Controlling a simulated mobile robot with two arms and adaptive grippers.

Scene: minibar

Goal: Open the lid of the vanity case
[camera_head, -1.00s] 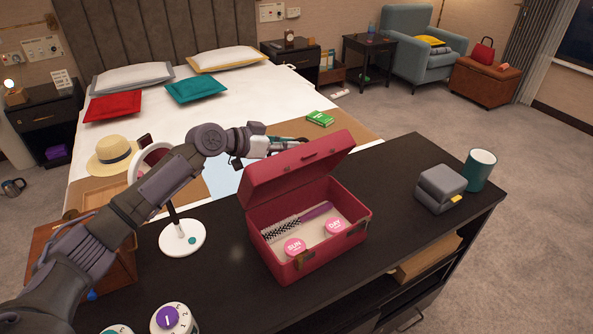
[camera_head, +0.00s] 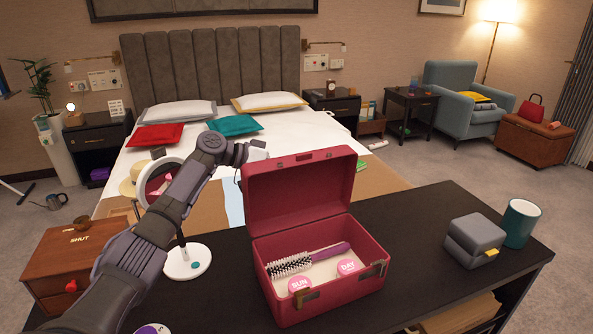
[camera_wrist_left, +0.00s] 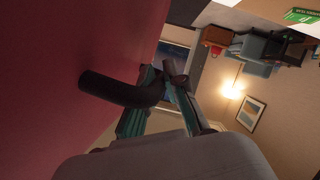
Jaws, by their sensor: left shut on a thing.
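The red vanity case (camera_head: 335,303) stands on the dark counter with its lid (camera_head: 300,194) raised and its inside facing me. A hairbrush (camera_head: 310,261) and two round pink items, marked SUN (camera_head: 300,285) and DAY (camera_head: 347,267), lie inside. My left arm reaches past the mirror to behind the lid, which hides the fingers in the head view. In the left wrist view my left gripper (camera_wrist_left: 166,86) is shut on the dark handle (camera_wrist_left: 118,89) on the lid's red outer face (camera_wrist_left: 65,60). My right gripper is not in view.
A round white mirror (camera_head: 187,262) stands left of the case, near my left arm. A wooden box (camera_head: 80,260) is farther left. A grey box (camera_head: 474,240) and a teal mug (camera_head: 519,222) stand on the right. The counter between is clear.

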